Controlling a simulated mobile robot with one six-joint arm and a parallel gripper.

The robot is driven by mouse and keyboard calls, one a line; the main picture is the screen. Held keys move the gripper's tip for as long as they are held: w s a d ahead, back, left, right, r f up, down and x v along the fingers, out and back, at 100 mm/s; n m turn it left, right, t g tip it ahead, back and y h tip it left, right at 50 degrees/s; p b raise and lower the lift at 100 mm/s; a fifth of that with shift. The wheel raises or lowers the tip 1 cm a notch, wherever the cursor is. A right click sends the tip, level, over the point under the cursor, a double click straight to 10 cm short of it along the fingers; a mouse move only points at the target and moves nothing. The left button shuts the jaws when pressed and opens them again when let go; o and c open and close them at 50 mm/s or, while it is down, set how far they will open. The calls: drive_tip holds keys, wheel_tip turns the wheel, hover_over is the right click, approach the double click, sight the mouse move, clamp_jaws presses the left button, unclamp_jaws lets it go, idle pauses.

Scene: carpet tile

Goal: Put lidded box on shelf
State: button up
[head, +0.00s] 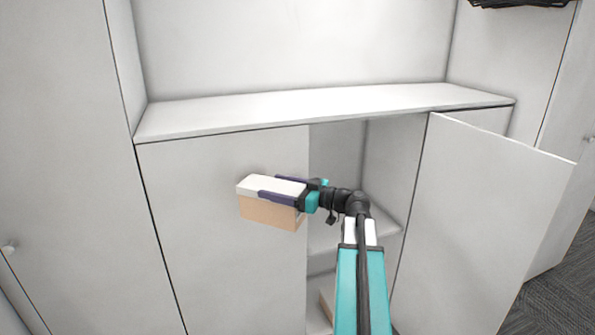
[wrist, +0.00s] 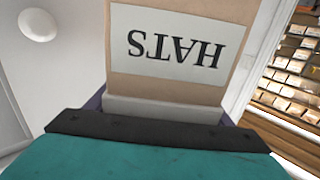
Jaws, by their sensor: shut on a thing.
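The lidded box (head: 270,212) is tan cardboard with a white lid. My gripper (head: 284,189) is shut on it at the lid and holds it in the air in front of the closed left cabinet door. In the wrist view the box (wrist: 185,90) fills the upper middle, and its white label reads HATS upside down. The white open shelf (head: 310,108) runs above the cabinet doors, higher than the box in the head view. Its visible top is bare.
The right cabinet door (head: 480,220) stands open toward the right. Inside the cabinet is an inner shelf (head: 385,232), and a tan item (head: 327,303) is partly hidden low down by my arm. A dark item (head: 520,3) is at the top right.

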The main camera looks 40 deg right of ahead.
drive_tip(key=a+f+n+g+y+b, duration=0.1)
drive_tip(key=a+f+n+g+y, duration=0.1)
drive_tip(key=a+f, duration=0.8)
drive_tip(key=a+f+n+g+y+b, duration=0.2)
drive_tip(key=a+f+n+g+y, duration=0.1)
drive_tip(key=a+f, duration=0.8)
drive_tip(key=a+y, duration=0.1)
drive_tip(key=a, duration=0.4)
drive_tip(key=shift+w+f+b, duration=0.2)
drive_tip(key=shift+f+b, duration=0.05)
drive_tip(key=shift+b, duration=0.05)
